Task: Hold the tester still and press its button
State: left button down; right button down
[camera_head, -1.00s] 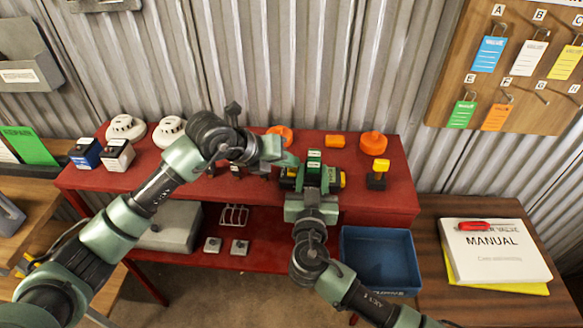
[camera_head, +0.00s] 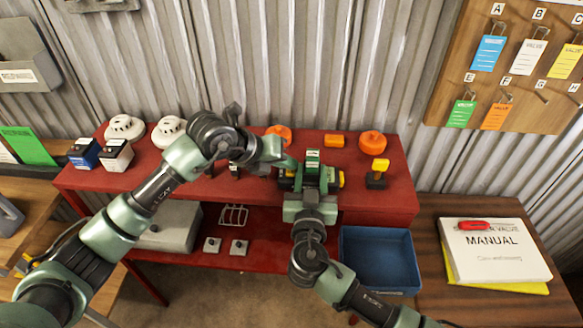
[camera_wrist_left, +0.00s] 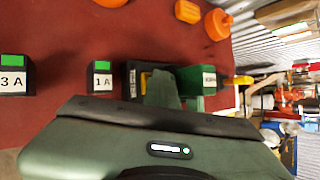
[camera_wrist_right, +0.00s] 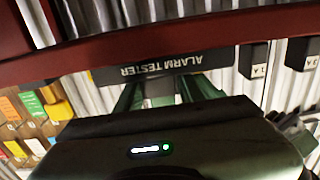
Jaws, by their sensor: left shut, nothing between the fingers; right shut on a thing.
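The black tester, lettered ALARM TESTER in the right wrist view (camera_wrist_right: 165,66), stands on the red bench (camera_head: 390,205). My right gripper (camera_wrist_right: 162,92) is shut on it from the front. My left gripper (camera_wrist_left: 163,92) is shut and empty, its fingertips close against the tester's left part in the head view. I cannot tell whether they touch. A green block with a white label (camera_head: 313,157) shows at the tester. The button itself is hidden or too small to make out.
Black boxes marked 1 A (camera_wrist_left: 102,80) and 3 A (camera_wrist_left: 14,80) stand to the tester's left. A yellow-topped black device (camera_head: 377,174) is to its right. Orange pieces (camera_head: 372,144) lie behind.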

aim_at(289, 172)
pick_arm(q)
jog(key=shift+d+r, duration=0.35)
jog(key=shift+r, duration=0.3)
pick_arm(e)
jog(key=shift+w+a, duration=0.1)
pick_arm(q)
jog(key=shift+r, duration=0.35)
pick_arm(e)
jog(key=shift+f, duration=0.1)
pick_arm(q)
jog(key=shift+r, duration=0.1)
jog(key=shift+a+r, duration=0.15)
jog(key=shift+r, duration=2.1)
